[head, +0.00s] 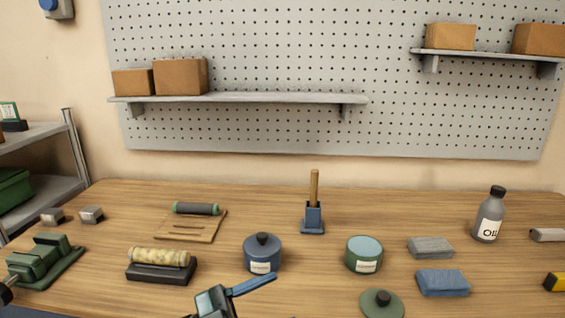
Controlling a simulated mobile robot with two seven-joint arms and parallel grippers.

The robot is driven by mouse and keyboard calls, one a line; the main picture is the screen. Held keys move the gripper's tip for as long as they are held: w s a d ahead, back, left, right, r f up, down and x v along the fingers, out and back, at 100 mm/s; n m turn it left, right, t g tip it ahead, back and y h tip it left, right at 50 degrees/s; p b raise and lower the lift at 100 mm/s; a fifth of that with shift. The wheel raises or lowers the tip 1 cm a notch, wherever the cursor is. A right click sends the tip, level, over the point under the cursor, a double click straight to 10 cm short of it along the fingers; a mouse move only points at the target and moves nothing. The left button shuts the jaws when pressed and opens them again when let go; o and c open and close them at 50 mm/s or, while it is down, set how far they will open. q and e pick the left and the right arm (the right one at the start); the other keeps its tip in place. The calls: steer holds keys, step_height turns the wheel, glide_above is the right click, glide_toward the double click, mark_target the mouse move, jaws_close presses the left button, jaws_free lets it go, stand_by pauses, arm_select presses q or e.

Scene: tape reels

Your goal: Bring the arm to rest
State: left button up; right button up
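A pale ribbed roll (158,257) lies in a black holder (160,274) at left. A dark roller with green ends (195,208) lies by a wooden board (190,232) behind it.
A lidded blue jar (262,258), green jar (363,259), loose green lid (382,304), brush in a blue stand (313,217), grey block (431,247), blue cloth (443,283) and oil bottle (489,218) stand about. A green device (45,258) is at left. Shelves (240,98) hang behind.

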arm_select(q)
steer(key=a+f+n+t+y+p, duration=0.1)
steer(key=a+f+n+t+y, duration=0.6)
steer(key=f+n+t+y, duration=0.55)
steer(key=s+a+f+n+g+y, duration=0.5)
steer(key=s+f+g, duration=0.3)
steer(key=s+f, duration=0.4)
steer(key=shift+s+p, duration=0.15)
steer(key=shift+p, duration=0.25)
arm_select(e)
steer(key=shift+s+d+r+h, duration=0.1)
steer(key=shift+s+d+h, duration=0.15)
steer(key=shift+d, duration=0.2)
steer(key=shift+w+r, duration=0.1)
